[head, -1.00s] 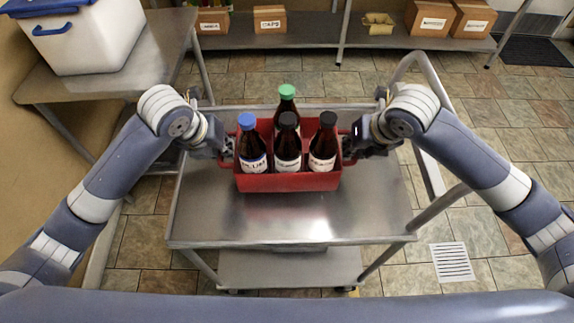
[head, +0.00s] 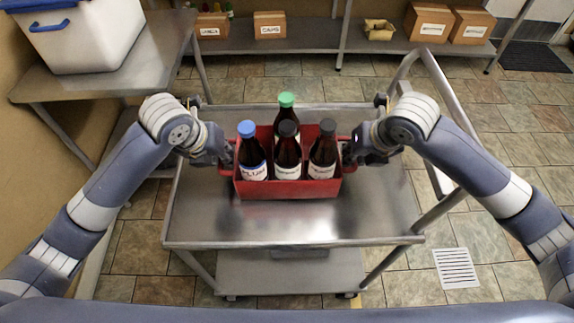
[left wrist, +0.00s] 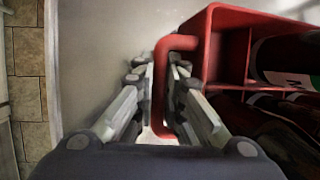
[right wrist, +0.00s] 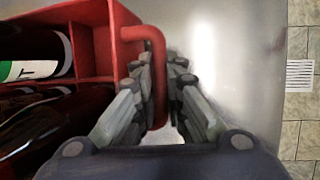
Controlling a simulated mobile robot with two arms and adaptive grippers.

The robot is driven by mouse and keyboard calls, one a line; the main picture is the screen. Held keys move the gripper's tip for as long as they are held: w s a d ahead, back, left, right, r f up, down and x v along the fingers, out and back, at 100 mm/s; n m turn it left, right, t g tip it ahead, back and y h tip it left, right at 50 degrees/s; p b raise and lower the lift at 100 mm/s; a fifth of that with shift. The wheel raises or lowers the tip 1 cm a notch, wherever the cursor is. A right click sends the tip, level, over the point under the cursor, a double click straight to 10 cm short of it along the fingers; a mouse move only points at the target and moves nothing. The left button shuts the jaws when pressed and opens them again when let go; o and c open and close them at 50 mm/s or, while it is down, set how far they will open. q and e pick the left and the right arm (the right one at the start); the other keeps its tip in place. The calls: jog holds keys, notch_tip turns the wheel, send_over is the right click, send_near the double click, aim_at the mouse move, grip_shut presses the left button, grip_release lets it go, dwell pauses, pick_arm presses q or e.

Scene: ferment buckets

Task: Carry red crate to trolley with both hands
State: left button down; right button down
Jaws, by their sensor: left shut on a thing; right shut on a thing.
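The red crate (head: 290,189) is over the metal trolley (head: 215,222), near the middle of its top. I cannot tell whether its base touches the top. It holds several dark bottles, one with a blue cap (head: 247,129), one with a green cap (head: 286,99) and others with black caps. My left gripper (head: 226,155) is shut on the crate's left handle, which shows between its fingers in the left wrist view (left wrist: 160,85). My right gripper (head: 347,152) is shut on the right handle, also seen in the right wrist view (right wrist: 157,80). The crate looks level.
A steel table (head: 150,62) with a white and blue cooler box (head: 85,45) stands at the left. A low shelf (head: 310,40) with cardboard boxes (head: 270,25) is at the back. The trolley's push handle (head: 440,85) rises at its right. Trolley space in front of the crate is clear.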

pick_arm(q)
jog(key=shift+s+a+f, duration=0.1)
jog(key=shift+f, duration=0.1)
pick_arm(e)
jog(key=shift+s+a+f, duration=0.1)
jog(key=shift+s+f, duration=0.05)
jog(key=shift+f, duration=0.35)
pick_arm(q)
jog(key=c, duration=1.7)
grip_release()
jog(key=shift+s+f+b, duration=0.1)
jog(key=shift+f+b, duration=0.1)
jog(key=shift+b, duration=0.1)
pick_arm(e)
jog(key=c, duration=1.7)
grip_release()
jog(key=shift+s+f, duration=0.15)
jog(key=shift+f, duration=0.05)
pick_arm(q)
jog(key=shift+r, duration=0.1)
